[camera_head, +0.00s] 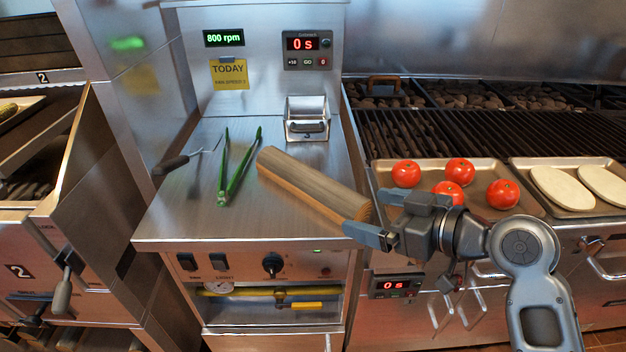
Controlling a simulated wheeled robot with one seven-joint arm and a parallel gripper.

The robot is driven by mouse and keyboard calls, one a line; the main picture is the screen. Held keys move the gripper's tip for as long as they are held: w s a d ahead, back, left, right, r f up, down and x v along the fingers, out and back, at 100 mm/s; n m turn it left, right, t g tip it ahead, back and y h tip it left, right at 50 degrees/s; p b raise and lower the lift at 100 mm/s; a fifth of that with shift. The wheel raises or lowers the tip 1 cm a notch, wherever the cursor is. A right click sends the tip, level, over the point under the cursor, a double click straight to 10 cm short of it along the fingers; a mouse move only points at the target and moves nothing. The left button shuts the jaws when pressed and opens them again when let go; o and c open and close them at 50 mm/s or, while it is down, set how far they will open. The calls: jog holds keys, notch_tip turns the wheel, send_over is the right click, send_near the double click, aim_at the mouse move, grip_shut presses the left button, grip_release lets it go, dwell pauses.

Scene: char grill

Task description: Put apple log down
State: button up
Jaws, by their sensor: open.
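The apple log (312,182) is a brown, half-round piece of wood. It lies slanted on the steel counter (190,215), its near right end close to the counter's right edge. My gripper (362,217) is at that near right end, with its fingers apart. One finger is in front of the log's lower end and the other is on its right side. I cannot tell whether either finger touches the wood. The log appears to rest on the counter.
Green tongs (235,170) and a dark-handled fork (172,164) lie left of the log. A small metal box (307,120) stands behind it. Right of my gripper are a tray (384,178) with several tomatoes and a tray with pale slabs (562,187), before the grill grate (450,132).

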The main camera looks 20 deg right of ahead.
aim_at(346, 202)
jog(key=shift+d+f, duration=0.2)
jog(key=shift+f, duration=0.05)
jog(key=shift+w+a+f, duration=0.1)
jog(key=shift+w+f, duration=0.1)
jog(key=shift+w, duration=0.1)
jog(key=x, duration=0.2)
jog(key=p+x, duration=0.1)
jog(key=x, duration=0.3)
jog(key=shift+w+r, duration=0.15)
jog(key=shift+r, duration=0.2)
jog(key=shift+w+f, duration=0.2)
jog(key=shift+w, duration=0.1)
jog(key=shift+r, duration=0.1)
jog(key=c, duration=1.6)
notch_tip(346, 202, up, 10)
jog(key=shift+p, duration=0.45)
